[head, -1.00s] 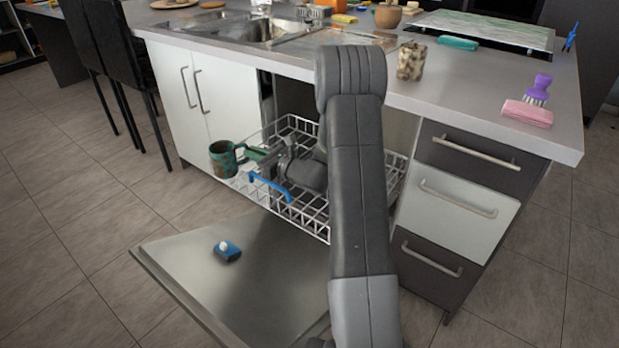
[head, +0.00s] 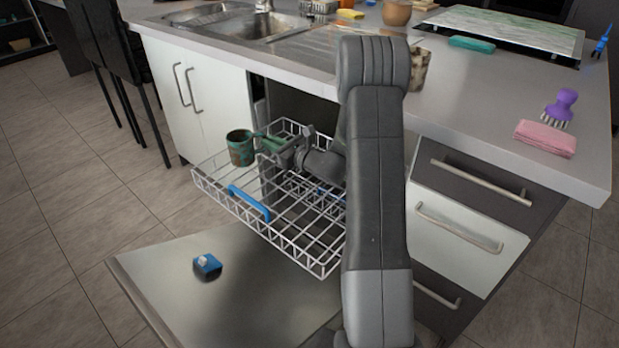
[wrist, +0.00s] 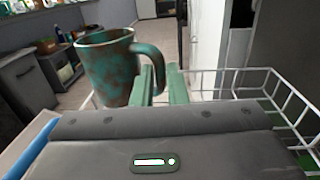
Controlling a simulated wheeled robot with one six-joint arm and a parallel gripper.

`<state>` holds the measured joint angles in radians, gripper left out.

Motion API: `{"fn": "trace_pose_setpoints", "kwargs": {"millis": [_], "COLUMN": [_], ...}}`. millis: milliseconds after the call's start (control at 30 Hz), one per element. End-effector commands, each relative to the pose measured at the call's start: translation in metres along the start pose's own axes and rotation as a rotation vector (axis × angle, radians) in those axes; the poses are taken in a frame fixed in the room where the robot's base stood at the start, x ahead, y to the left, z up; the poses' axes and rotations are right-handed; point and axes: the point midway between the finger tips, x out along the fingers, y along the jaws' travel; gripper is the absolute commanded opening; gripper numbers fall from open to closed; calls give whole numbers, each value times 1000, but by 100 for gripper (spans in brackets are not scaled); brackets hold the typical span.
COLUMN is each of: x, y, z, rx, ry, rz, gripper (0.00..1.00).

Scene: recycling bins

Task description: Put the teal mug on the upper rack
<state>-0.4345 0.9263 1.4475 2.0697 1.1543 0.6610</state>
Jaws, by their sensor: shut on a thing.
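The teal mug (head: 240,148) has brown patches and is upright at the back left of the upper rack (head: 300,258). In the wrist view the mug (wrist: 108,68) stands left of centre, its handle toward my gripper (wrist: 165,80). My gripper's green fingers are shut on the handle; in the head view the gripper (head: 268,143) reaches the mug from the right. The rack is a white wire basket with a blue front handle (head: 249,203), pulled out above the open dishwasher door. Whether the mug's base touches the wires is hard to tell. My arm hides the rack's right side.
The open door (head: 240,310) lies low in front, with a blue tablet (head: 207,266) on it. White cabinet doors (head: 190,100) stand left of the rack.

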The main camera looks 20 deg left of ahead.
Motion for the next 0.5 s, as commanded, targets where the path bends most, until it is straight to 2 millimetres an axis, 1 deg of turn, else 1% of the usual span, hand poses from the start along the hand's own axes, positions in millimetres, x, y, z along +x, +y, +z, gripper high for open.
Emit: {"fn": "trace_pose_setpoints", "kwargs": {"millis": [67, 100, 333, 400, 500], "x": [0, 0, 0, -1, -1], "y": [0, 0, 0, 0, 0], "z": [-2, -6, -50, -58, -64], "rx": [0, 1, 4, 2, 1], "ry": [-1, 0, 0, 0, -1], "rz": [1, 1, 0, 0, 1], "gripper": [0, 0, 0, 0, 0]}}
